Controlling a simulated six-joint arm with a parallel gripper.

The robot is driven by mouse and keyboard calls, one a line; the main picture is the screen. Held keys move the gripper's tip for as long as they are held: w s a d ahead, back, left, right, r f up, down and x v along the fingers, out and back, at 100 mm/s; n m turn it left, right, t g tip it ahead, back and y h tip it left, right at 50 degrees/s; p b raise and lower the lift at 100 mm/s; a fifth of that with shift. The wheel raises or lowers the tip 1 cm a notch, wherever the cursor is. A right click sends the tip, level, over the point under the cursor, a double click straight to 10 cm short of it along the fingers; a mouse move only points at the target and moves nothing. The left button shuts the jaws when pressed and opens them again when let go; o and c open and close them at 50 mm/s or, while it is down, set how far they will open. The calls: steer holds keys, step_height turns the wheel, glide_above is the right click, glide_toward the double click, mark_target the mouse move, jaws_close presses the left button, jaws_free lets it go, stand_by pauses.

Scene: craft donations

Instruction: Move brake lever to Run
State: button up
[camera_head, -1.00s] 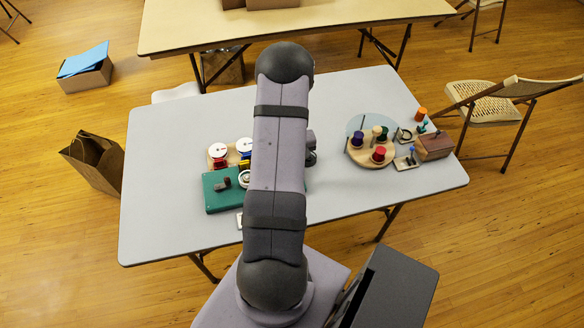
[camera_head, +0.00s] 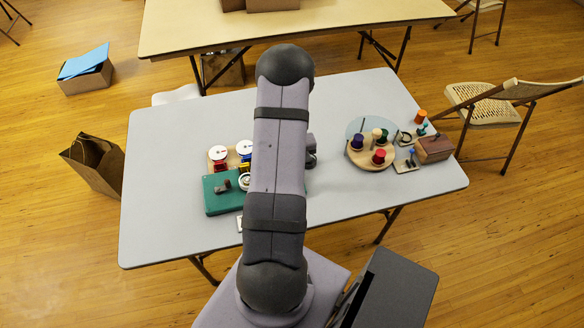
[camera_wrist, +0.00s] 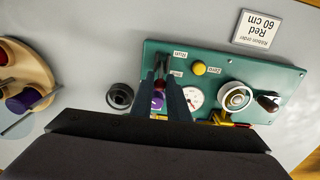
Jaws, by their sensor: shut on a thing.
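A green winding machine base (camera_wrist: 225,97) lies under my wrist camera; its left part also shows in the head view (camera_head: 214,204). The brake lever (camera_wrist: 160,86) is a thin dark and red piece at the base's left end. My gripper (camera_wrist: 161,74) is shut on the lever, with a dark finger on each side hiding much of it. Beside the fingers are two small white labels, an upper one (camera_wrist: 180,53) that seems to read Run and a lower one (camera_wrist: 177,73) too small to read. In the head view my arm hides the gripper and lever.
A yellow button (camera_wrist: 199,68), a white dial (camera_wrist: 193,97), a pale wheel (camera_wrist: 236,97) and a dark crank knob (camera_wrist: 268,103) sit close by on the base. A ribbon order card (camera_wrist: 257,27) lies beyond it. A round spool tray (camera_head: 358,159) stands at right.

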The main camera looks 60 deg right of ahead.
steer(key=shift+s+a+r, duration=0.15)
steer(key=shift+s+a, duration=0.5)
steer(key=shift+a, duration=0.05)
steer(key=shift+s+a+p, duration=0.45)
steer(key=shift+s+p, duration=0.05)
steer(key=shift+a, duration=0.1)
steer(key=shift+s+a, duration=0.5)
steer(key=shift+s, duration=0.05)
stand_by(0.3)
